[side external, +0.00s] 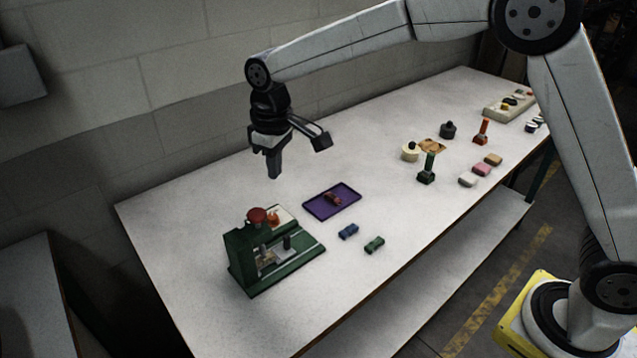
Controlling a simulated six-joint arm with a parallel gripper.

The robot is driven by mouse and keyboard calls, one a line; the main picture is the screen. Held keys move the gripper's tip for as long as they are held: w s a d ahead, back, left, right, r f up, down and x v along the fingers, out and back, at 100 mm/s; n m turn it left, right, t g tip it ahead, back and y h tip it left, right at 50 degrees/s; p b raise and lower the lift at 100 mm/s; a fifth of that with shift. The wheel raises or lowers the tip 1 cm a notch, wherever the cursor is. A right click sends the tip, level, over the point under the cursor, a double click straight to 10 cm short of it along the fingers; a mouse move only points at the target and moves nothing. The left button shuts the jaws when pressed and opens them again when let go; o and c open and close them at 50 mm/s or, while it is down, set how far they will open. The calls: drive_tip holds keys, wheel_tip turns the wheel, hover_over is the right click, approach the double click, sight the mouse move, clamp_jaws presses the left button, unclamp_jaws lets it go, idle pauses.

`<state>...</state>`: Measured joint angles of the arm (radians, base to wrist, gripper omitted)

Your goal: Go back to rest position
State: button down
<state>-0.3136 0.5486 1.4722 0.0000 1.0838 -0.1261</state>
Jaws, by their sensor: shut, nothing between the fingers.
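My gripper (274,170) is shut and empty. It hangs in the air above the far left part of the table, fingers pointing down, touching nothing. A green press (247,262) with a red knob (257,216) stands on the table below and to the left of it. A purple tray (318,211) lies to the right of the press with a small red piece (333,199) in it. A blue piece (348,231) and a green piece (374,245) lie on the table in front of the tray.
Further right stand a green stamp (427,170), an orange stamp (482,132), a cream round item (410,152) and a dark one (448,130). Pink (481,169) and other blocks lie near the front edge. A pale tray (506,107) is at the far right. A wall runs behind the table (190,210).

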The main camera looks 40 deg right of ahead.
drive_tip(key=s+d+f+m+t, duration=0.1)
drive_tip(key=s+d+f, duration=0.3)
drive_tip(key=s+d, duration=0.4)
drive_tip(key=s+d+f+m+t, duration=0.1)
drive_tip(key=s+d+f+m, duration=0.3)
drive_tip(key=s+d, duration=0.4)
drive_tip(key=s, duration=0.5)
drive_tip(key=shift+f, duration=0.1)
